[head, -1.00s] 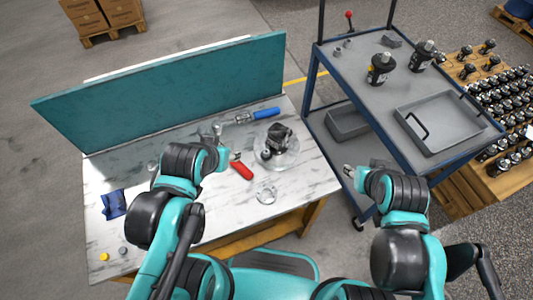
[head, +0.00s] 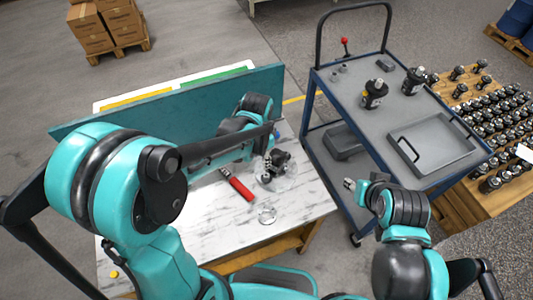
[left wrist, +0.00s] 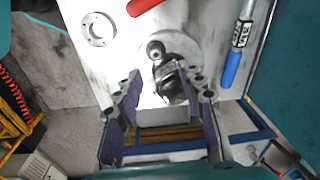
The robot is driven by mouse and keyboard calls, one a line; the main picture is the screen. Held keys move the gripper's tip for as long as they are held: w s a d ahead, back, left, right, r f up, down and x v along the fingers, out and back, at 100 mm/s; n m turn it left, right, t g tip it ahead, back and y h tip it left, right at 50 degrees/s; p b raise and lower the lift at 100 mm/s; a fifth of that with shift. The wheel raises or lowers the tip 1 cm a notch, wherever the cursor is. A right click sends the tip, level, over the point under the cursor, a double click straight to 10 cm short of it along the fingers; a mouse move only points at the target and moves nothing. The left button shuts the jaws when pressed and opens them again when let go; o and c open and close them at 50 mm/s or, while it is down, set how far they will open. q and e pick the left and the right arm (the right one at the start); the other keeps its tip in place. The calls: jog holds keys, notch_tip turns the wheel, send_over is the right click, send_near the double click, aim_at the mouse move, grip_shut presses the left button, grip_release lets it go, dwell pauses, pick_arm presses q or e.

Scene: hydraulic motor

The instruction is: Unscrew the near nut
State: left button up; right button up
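I cannot make out the near nut. My left gripper (left wrist: 163,88) is open and empty, its two fingers apart, and points toward the motor without visible contact. In the head view my left forearm and wrist hide most of it. My right gripper (head: 350,184) hangs between table and cart, away from the motor; its finger opening is too small to tell.
A blue-handled tool (left wrist: 234,60) lies close to the teal back panel (head: 80,140). A blue cart (head: 400,110) with motors and a tray stands to the right.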

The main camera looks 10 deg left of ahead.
aim_at(266, 175)
pick_arm(q)
jog(key=shift+m+g, duration=0.5)
jog(key=shift+m, duration=0.2)
jog(key=f+b, duration=0.2)
jog(key=f, duration=0.2)
jog(key=d+f+b, duration=0.1)
jog(key=f+b, duration=0.1)
jog(key=f, duration=0.1)
jog(key=w+f+b, duration=0.1)
jog(key=f+b, duration=0.1)
jog(key=f, duration=0.2)
jog(key=shift+d+f+b, duration=0.2)
jog(key=shift+f+b, duration=0.1)
jog(key=shift+s, duration=0.1)
grip_shut()
jog(key=n+b, duration=0.1)
jog(key=n, duration=0.3)
jog(key=shift+n, duration=0.3)
jog(key=shift+r+n, duration=0.1)
jog(key=shift+n, duration=0.4)
